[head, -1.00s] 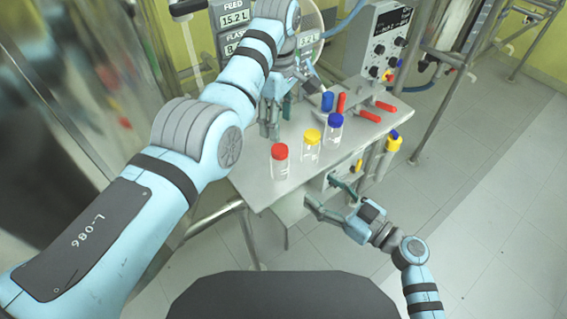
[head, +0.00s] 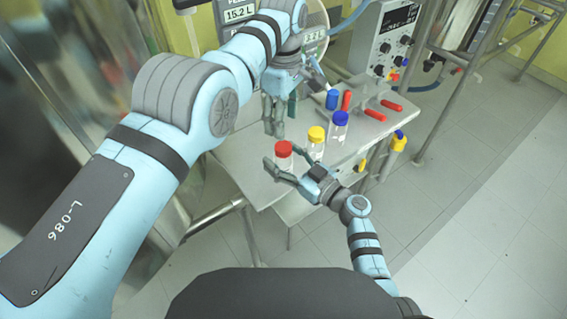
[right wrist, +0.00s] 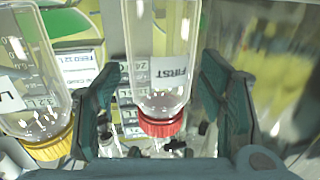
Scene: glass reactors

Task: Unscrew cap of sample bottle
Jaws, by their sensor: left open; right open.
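Three clear bottles stand upright near the front edge of the metal table: red-capped (head: 284,149), yellow-capped (head: 316,134) and blue-capped (head: 340,118). My right gripper (head: 283,161) is open at the red-capped bottle. In the right wrist view the red-capped bottle (right wrist: 160,45) appears upside down between my two spread fingers, with gaps on both sides; its label reads "FIRST". The yellow-capped bottle (right wrist: 30,85) is just outside the left finger there. My left gripper (head: 274,128) is open and empty, pointing down over the table behind the red-capped bottle.
The table (head: 240,165) has some bare surface at its left. Red-tipped handles (head: 374,114) and a blue cylinder (head: 331,99) are behind the bottles. A control box with knobs (head: 384,40) stands at the back. Tiled floor is open at right.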

